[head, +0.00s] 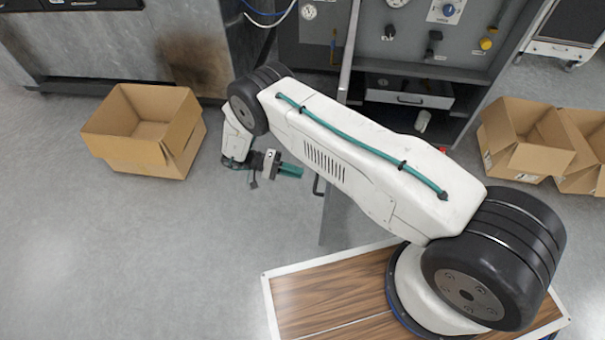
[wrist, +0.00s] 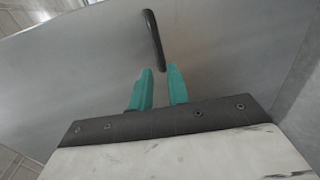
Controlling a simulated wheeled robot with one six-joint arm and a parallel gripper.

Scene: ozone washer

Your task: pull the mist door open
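The mist door is a grey panel (head: 333,205) that stands out from the cabinet front toward me, seen nearly edge-on in the head view. Its flat face (wrist: 225,50) fills much of the wrist view. A dark bar handle (wrist: 154,40) is on that face and also shows in the head view (head: 318,186). My gripper (head: 300,171) is just left of the handle, with teal fingers pointing at the door. In the wrist view the fingertips (wrist: 160,72) are apart, with the handle's lower end just beyond the gap. Nothing is visible between the fingers.
An open cardboard box (head: 125,158) sits on the floor at left; more boxes (head: 512,160) stand at right. The cabinet interior (head: 415,60) with knobs and a drawer (head: 408,98) is right of the door. Floor between the left box and the door is clear.

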